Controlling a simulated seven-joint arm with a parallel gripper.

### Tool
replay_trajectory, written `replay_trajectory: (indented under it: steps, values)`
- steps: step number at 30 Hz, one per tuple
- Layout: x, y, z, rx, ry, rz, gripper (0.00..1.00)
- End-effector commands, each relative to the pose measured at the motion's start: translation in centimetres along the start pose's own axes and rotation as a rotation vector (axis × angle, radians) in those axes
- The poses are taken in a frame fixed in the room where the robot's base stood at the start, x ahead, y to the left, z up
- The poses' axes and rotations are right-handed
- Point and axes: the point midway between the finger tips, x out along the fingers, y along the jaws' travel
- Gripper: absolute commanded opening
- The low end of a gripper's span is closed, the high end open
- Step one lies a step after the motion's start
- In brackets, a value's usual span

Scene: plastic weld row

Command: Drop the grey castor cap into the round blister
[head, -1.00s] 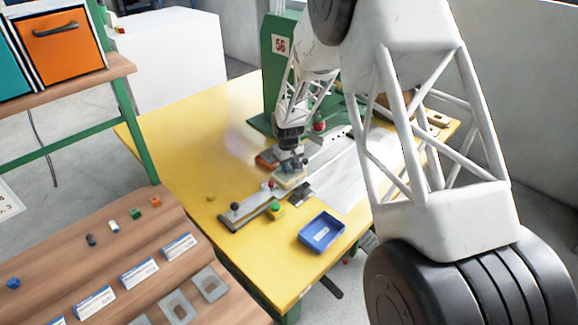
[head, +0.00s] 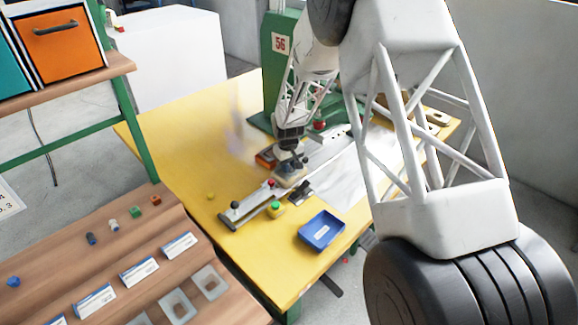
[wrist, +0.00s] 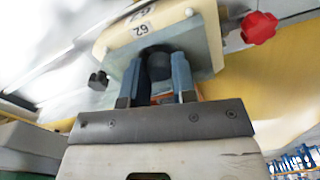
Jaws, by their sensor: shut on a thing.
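My gripper (head: 291,164) is low over a pale fixture block (head: 288,180) on the yellow table. In the wrist view my gripper's two blue-grey fingers (wrist: 159,78) are shut on a dark grey rounded piece, the castor cap (wrist: 158,66). The pale block (wrist: 118,40), labelled 62, lies right behind the fingertips there. I cannot tell whether the cap touches it. The round blister cannot be made out; the fingers and cap cover the middle of the block.
A red knob (wrist: 258,27) and a black knob (wrist: 98,80) flank the block. A blue tray (head: 321,231) and a green button on a yellow box (head: 275,208) stand nearby. The green press column (head: 280,60) rises behind.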

Motion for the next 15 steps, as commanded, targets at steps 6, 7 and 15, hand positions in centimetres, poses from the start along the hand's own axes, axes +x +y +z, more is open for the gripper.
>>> replay_trajectory:
  steps: [6,7,15]
  values:
    - [-0.05,0.00,0.00,0.000,0.000,0.000,0.04]
    - [-0.05,0.00,0.00,0.000,0.000,0.000,0.04]
    - [-0.06,0.00,-0.01,0.000,0.000,0.000,0.55]
